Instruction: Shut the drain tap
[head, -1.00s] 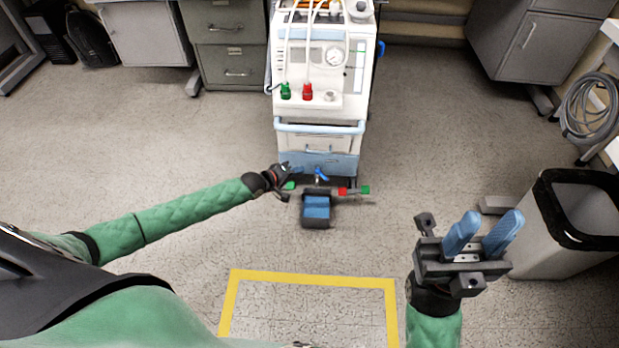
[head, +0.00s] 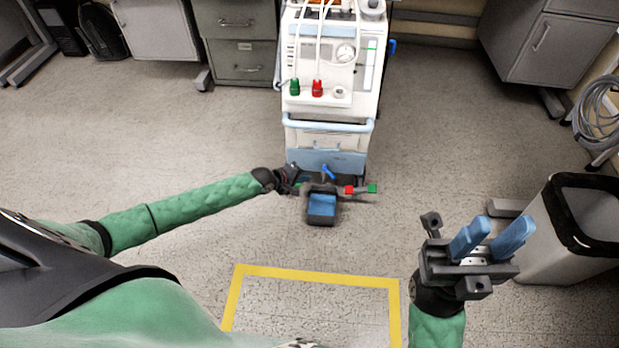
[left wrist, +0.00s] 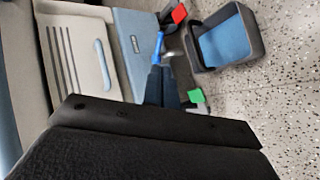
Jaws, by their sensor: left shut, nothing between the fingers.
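The drain tap has a blue lever (head: 328,171) low on the front of the white and blue machine (head: 325,140). In the left wrist view the lever (left wrist: 158,48) stands just beyond my fingertips. My left gripper (head: 299,180) is shut and empty, low and just left of the tap. Its dark blue fingers (left wrist: 161,84) point toward the lever; I cannot tell whether they touch it. My right gripper (head: 491,240) is open and empty, far to the right, with its blue fingers apart. The tap's body is hard to make out.
A dark pedal with a blue pad (head: 321,205) is in front of the machine's base, close to my left gripper. Red (head: 349,189) and green (head: 372,188) blocks are beside it. A bin (head: 575,230) stands at right. The floor inside the yellow marking (head: 315,277) is clear.

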